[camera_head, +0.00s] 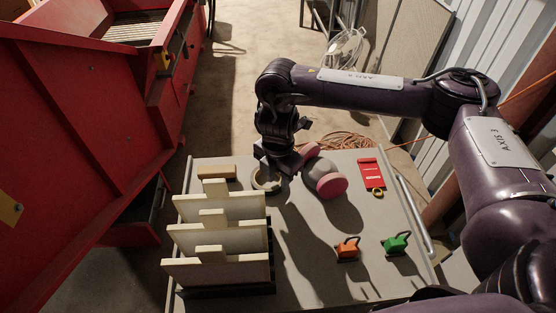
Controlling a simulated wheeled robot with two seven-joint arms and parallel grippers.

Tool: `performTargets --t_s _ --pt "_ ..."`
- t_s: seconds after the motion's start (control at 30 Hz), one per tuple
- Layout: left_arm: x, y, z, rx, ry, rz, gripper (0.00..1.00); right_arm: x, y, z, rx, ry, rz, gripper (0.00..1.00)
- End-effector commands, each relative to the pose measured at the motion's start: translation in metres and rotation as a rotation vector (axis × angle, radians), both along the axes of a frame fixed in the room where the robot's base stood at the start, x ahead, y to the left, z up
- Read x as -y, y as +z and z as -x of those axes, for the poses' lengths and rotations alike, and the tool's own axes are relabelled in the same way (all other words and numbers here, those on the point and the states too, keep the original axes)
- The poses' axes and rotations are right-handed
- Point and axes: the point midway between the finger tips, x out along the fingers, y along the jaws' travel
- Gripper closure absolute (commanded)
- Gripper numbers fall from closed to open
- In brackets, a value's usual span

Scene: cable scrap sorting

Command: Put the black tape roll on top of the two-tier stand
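A round, ring-like object (266,180) with a pale rim and a darker middle lies on the grey table, just behind the pale boards. It may be the tape roll, but it does not look clearly black. My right gripper (281,168) reaches down from above, right over or beside this ring. Its fingertips are hard to make out, so I cannot tell whether it is open or holds the ring. No two-tier stand can be made out for certain. My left gripper is not in view.
A rack of pale upright boards (216,240) fills the table's left front. A wooden block (216,171) lies behind it. A spool with pink ends (332,186), a red tag (370,173), an orange padlock (347,249) and a green padlock (396,243) stand right. Bare tabletop (310,275) lies between.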

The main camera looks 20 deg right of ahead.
Motion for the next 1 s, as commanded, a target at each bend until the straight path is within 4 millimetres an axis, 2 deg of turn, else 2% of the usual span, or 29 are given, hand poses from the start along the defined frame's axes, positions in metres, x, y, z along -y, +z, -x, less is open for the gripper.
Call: performTargets --t_s 0.03,0.2,0.4,0.5,0.67,1.0 --pt "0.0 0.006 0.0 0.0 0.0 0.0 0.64 0.0 0.015 -0.002 0.006 0.002 0.001 0.69" --pt "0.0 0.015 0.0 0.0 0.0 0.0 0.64 0.0 0.053 -0.002 0.008 0.003 0.001 0.69" --pt "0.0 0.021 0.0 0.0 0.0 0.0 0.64 0.001 0.089 -0.001 0.005 0.002 0.002 0.69" --pt "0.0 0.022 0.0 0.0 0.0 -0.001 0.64 0.0 0.1 -0.001 0.004 0.002 0.001 0.69" --pt "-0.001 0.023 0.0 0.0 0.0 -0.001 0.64 0.0 0.107 0.0 0.001 0.001 0.0 0.69" --pt "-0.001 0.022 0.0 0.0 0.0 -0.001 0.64 0.0 0.107 0.0 0.001 0.001 0.0 0.69"
